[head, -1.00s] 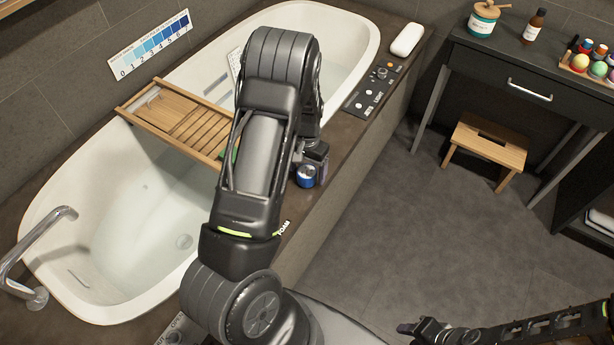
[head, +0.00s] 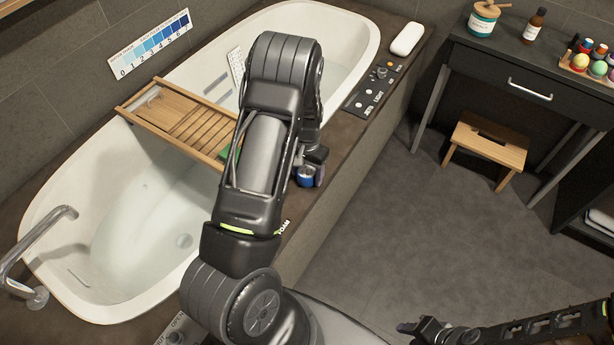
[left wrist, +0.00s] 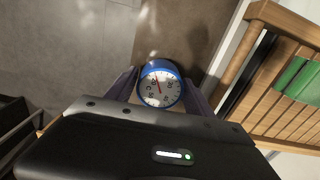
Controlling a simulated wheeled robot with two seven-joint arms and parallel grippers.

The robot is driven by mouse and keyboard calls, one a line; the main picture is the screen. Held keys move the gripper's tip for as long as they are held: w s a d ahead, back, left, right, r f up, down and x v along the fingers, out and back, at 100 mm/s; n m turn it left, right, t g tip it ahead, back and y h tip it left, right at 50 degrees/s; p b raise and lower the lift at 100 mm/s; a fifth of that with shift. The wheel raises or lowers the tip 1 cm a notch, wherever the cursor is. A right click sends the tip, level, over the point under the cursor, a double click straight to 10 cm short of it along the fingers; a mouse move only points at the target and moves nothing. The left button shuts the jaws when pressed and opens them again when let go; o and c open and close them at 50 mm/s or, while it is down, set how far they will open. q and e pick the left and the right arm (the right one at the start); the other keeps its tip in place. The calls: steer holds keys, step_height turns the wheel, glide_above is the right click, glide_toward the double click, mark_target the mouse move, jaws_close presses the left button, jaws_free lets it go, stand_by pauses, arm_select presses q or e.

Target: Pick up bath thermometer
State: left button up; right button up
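The bath thermometer (head: 306,177) is a small round blue piece on the dark tub ledge, partly hidden by my left gripper (head: 314,174) in the head view. In the left wrist view, the thermometer (left wrist: 160,86) shows a white dial with a red needle and a blue rim. It sits between the two spread fingers of my left gripper (left wrist: 161,88), one close on each side. I see no clear sign of the fingers pressing on it. My right gripper (head: 408,328) is low at the right of the head view, away from the ledge, and its fingers are too small to read.
A wooden bath tray (head: 178,122) with a green item (head: 230,152) spans the white tub (head: 60,200) left of my left arm. A control panel (head: 372,92) and a white pillow-like piece (head: 407,39) lie farther along the ledge.

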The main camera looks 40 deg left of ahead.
mark_target(307, 170)
arm_select(q)
steer(key=c, duration=1.1)
step_height(307, 170, up, 10)
stand_by(0.7)
